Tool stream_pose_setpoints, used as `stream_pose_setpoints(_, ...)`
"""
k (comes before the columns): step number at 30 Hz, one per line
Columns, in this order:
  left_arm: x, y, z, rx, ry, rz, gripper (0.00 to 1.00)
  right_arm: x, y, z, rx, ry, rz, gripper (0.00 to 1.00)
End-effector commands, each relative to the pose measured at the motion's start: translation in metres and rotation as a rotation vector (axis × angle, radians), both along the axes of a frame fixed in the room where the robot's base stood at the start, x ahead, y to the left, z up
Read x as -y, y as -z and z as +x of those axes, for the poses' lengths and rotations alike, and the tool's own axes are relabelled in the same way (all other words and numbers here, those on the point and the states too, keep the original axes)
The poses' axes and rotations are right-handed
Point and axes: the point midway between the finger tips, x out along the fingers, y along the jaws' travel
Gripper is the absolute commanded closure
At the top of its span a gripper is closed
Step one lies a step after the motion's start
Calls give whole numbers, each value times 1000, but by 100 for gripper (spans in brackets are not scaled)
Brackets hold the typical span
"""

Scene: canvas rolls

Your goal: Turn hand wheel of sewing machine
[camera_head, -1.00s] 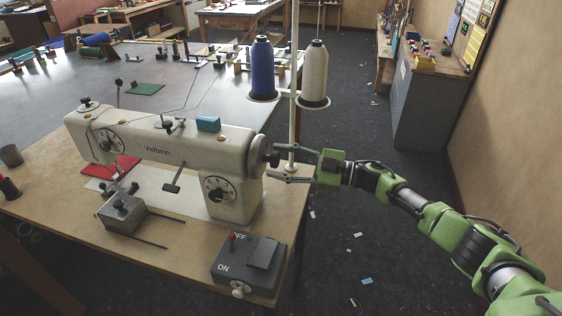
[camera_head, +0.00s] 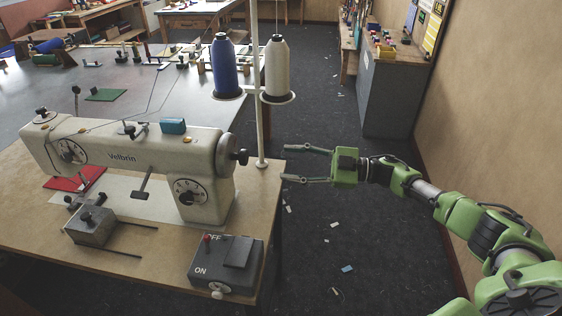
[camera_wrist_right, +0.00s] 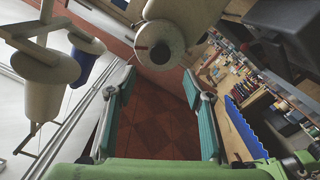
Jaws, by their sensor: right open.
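The cream sewing machine (camera_head: 120,155) stands on the wooden table. Its hand wheel (camera_head: 225,154) is on the right end, with a dark knob (camera_head: 242,156) sticking out to the right. My right gripper (camera_head: 285,163) is open and empty. Its two fingers point left at the wheel, with a clear gap between fingertips and knob. In the right wrist view, a round wheel-like part (camera_wrist_right: 158,42), which looks like the hand wheel, lies ahead beyond the open fingers (camera_wrist_right: 160,80). My left gripper is out of view.
A thin pole carrying a blue thread cone (camera_head: 223,68) and a white thread cone (camera_head: 276,68) rises just behind the wheel. A dark ON/OFF control box (camera_head: 225,264) sits at the table's front right. Open floor (camera_head: 330,235) lies right of the table.

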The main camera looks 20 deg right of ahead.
Motion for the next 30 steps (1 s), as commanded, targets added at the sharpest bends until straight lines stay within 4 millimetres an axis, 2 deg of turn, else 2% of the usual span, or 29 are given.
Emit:
stream_pose_setpoints(10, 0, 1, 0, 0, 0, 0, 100, 0, 1, -1, 11, -2, -6, 53)
stream_pose_setpoints(14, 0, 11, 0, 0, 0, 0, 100, -5, 2, -1, 132, -13, -78, 53)
stream_pose_setpoints(17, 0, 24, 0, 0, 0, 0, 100, -11, 3, -1, 338, -28, -199, 53)
stream_pose_setpoints(23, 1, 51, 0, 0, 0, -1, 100, -20, 1, -2, 875, -38, -521, 53)
stream_pose_setpoints(30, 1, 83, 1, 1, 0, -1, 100, -18, 0, -3, 1513, -17, -941, 53)
